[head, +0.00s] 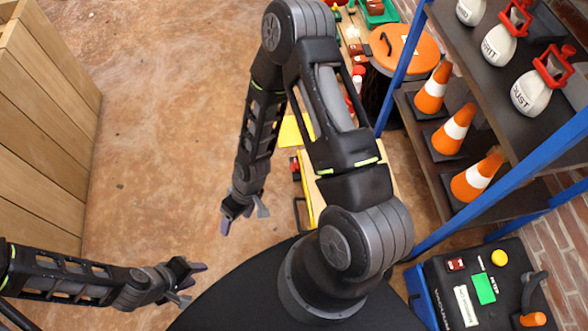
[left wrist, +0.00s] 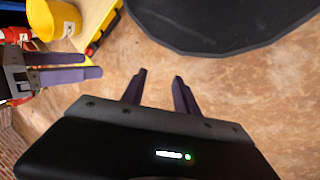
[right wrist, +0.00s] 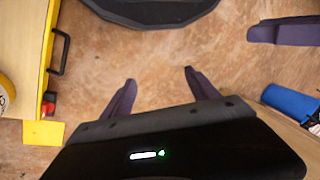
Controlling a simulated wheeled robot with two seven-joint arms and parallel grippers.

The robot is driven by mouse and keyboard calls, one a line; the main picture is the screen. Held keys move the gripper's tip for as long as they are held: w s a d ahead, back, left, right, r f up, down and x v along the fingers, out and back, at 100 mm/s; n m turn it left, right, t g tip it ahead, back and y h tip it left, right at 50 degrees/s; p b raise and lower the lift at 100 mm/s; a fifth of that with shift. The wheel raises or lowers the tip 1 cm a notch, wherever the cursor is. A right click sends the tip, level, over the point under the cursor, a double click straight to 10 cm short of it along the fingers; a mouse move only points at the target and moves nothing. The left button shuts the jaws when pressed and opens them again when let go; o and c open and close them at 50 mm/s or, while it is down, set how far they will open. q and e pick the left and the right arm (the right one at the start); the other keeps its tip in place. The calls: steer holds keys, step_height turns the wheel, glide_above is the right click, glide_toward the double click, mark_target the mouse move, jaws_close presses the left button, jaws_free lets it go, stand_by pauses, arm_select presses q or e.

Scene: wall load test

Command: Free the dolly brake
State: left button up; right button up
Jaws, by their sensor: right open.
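The dolly is a pale wooden deck with yellow edges (head: 307,187), partly hidden behind my right arm in the head view. It shows at the left of the right wrist view (right wrist: 22,62), with a black handle (right wrist: 61,52) on its side. A small red and black part (right wrist: 48,104), possibly the brake, sits by a yellow plate (right wrist: 42,132) at its corner. My right gripper (head: 243,218) is open and empty, apart from the dolly, left of it in the head view. My left gripper (head: 192,283) is open and empty over bare floor, farther left.
Wooden crates (head: 45,110) line the left. A yellow bucket (left wrist: 55,18) is on the dolly. The brown floor between is clear.

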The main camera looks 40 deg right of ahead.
steer(key=w+d+f+n+h+b, duration=0.1)
steer(key=w+d+f+n+b, duration=0.1)
steer(key=w+d+f+b, duration=0.3)
steer(key=w+f+n+b, duration=0.1)
steer(key=f+b, duration=0.1)
steer(key=f, duration=0.4)
steer(key=n+g+h+b, duration=0.2)
steer(key=n+h+b, duration=0.5)
steer(key=b, duration=1.3)
glide_toward(296, 163)
arm_select(q)
step_height(296, 163, down, 30)
steer(key=w+a, duration=0.1)
steer(key=w, duration=0.1)
steer(key=shift+w+a+f+n+t, duration=0.2)
steer(key=shift+w+a+n+t, duration=0.1)
steer(key=shift+w+t, duration=0.1)
arm_select(e)
steer(key=shift+w+f, duration=0.15)
steer(key=shift+f, duration=0.2)
arm_select(q)
steer(key=shift+d, duration=0.1)
arm_select(e)
steer(key=b+x, duration=0.4)
steer(key=x, duration=0.4)
arm_select(q)
steer(key=f, duration=0.3)
steer(key=shift+w, duration=0.3)
